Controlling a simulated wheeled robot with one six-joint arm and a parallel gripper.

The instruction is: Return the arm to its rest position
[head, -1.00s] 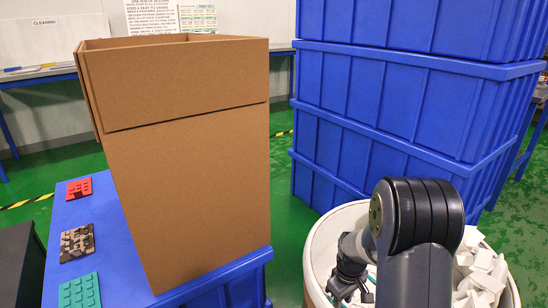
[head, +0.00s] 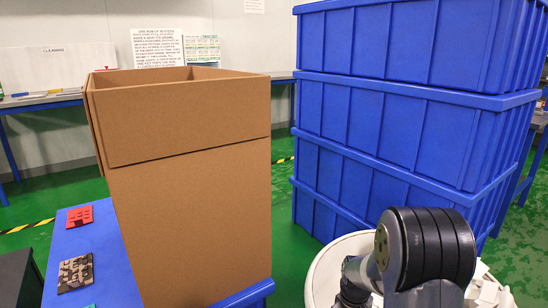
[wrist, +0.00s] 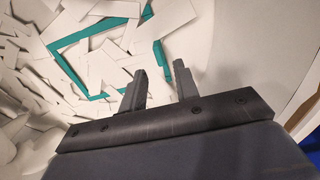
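My gripper (wrist: 158,82) shows in the wrist view with its two dark fingers apart and nothing between them. It is over or inside a round white drum (head: 325,262) full of loose white pieces (wrist: 60,75). Teal strips (wrist: 75,60) lie among the pieces. In the head view my arm reaches down into the drum at the lower right, and the fingertips are out of sight there.
A tall open cardboard box (head: 190,220) stands on a blue table (head: 108,270) at the left, beside red (head: 80,216) and brown patterned (head: 75,272) tiles. Stacked blue crates (head: 400,130) rise behind the drum. Green floor shows between box and crates.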

